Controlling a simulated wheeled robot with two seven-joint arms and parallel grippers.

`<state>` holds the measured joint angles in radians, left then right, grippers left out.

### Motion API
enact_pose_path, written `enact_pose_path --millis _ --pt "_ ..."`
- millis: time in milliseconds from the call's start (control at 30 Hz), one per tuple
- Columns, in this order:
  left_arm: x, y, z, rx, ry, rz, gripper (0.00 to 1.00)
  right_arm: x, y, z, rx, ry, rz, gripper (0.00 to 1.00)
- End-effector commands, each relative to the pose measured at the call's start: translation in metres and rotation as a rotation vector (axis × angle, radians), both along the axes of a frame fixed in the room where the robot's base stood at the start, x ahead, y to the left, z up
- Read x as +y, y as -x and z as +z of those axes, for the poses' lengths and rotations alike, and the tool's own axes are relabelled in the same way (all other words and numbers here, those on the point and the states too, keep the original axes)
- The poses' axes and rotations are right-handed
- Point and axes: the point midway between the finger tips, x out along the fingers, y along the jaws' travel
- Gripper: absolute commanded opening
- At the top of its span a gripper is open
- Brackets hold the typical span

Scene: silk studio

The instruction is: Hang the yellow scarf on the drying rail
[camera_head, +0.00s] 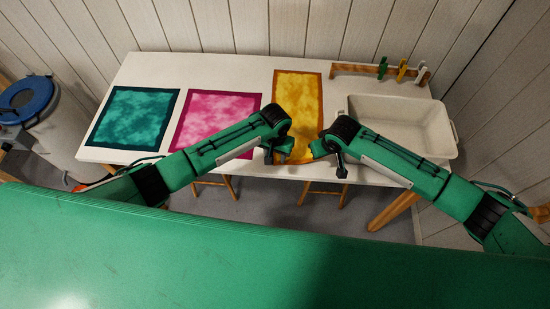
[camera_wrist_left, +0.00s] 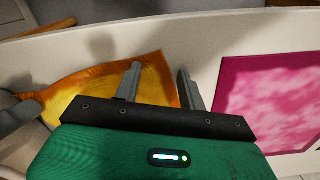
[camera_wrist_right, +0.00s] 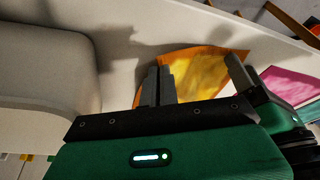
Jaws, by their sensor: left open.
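The yellow scarf (camera_head: 298,95), with an orange border, lies on the white table, its near end between my two grippers. My left gripper (camera_head: 286,150) is at that near end. In the left wrist view its fingers (camera_wrist_left: 158,75) are apart, with the scarf (camera_wrist_left: 85,90) beneath and to the left. My right gripper (camera_head: 317,148) is beside it. In the right wrist view its fingers (camera_wrist_right: 160,80) are close together, and the gathered edge of the scarf (camera_wrist_right: 205,70) runs to them. The wooden rail (camera_head: 350,69) stands at the back right, with several pegs on it.
A magenta scarf (camera_head: 212,118) and a teal scarf (camera_head: 133,117) lie flat left of the yellow one. A pale basin (camera_head: 400,120) stands at the table's right, below the rail. A bin with a blue lid (camera_head: 27,100) stands left. Walls bound the back and right.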

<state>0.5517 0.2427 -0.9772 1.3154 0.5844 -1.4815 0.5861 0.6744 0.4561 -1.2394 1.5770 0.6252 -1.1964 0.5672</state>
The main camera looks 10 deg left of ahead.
Motion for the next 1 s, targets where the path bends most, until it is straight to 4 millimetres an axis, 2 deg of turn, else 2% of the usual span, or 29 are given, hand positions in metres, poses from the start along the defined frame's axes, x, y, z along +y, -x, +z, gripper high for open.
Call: enact_pose_path --millis 333,733,1000 --pt "0.0004 0.0003 -0.0022 0.001 -0.001 0.000 0.40 0.0000 0.0000 -0.0001 0.000 0.000 0.000 0.00" --pt "0.0012 0.0005 -0.0029 0.002 -0.002 0.001 0.01 -0.0002 -0.0001 -0.0002 0.000 0.000 0.000 0.00" --pt "0.0021 0.0004 -0.0014 0.001 -0.004 0.001 0.00 -0.0010 -0.0005 -0.0002 0.000 0.002 -0.002 0.00"
